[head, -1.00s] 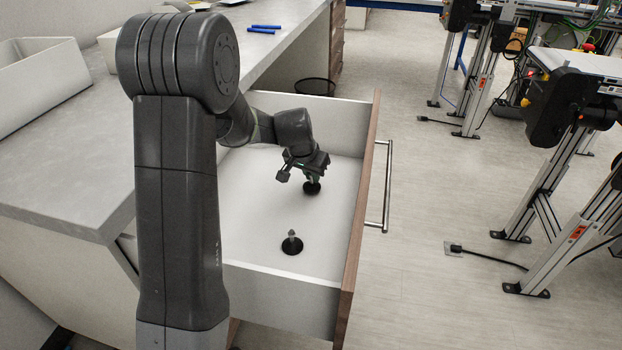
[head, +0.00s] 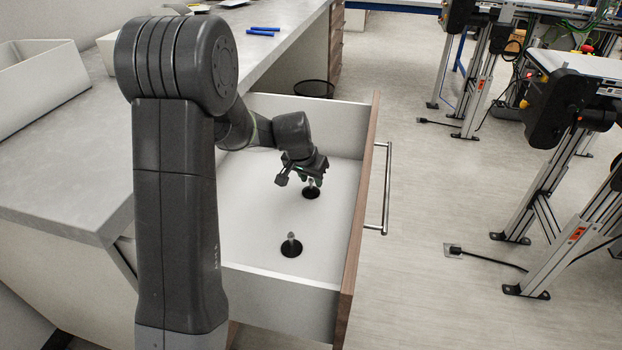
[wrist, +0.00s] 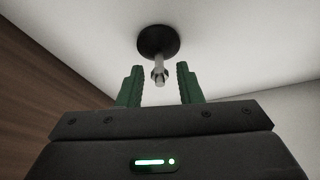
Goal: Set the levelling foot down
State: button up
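A levelling foot (head: 311,191) with a round black base and a short grey stud stands upright on the drawer floor, toward the back. It also shows in the wrist view (wrist: 158,44), beyond the fingertips. My gripper (head: 308,177) is just above it. In the wrist view the two green fingers (wrist: 160,82) are apart, with the stud's end between their tips and a gap on each side. A second levelling foot (head: 291,247) stands upright nearer the front of the drawer. The open drawer (head: 255,205) has a white inside and a brown front panel.
The drawer's white walls and brown front (head: 361,200) with its bar handle (head: 387,188) surround my gripper. The grey worktop (head: 65,180) lies to the left, with a white bin (head: 40,88) on it. Conveyor stands (head: 555,150) are on the right.

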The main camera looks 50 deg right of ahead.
jog(key=p+v, duration=0.1)
jog(key=v, duration=1)
jog(key=shift+a, duration=0.2)
jog(key=shift+r, duration=0.15)
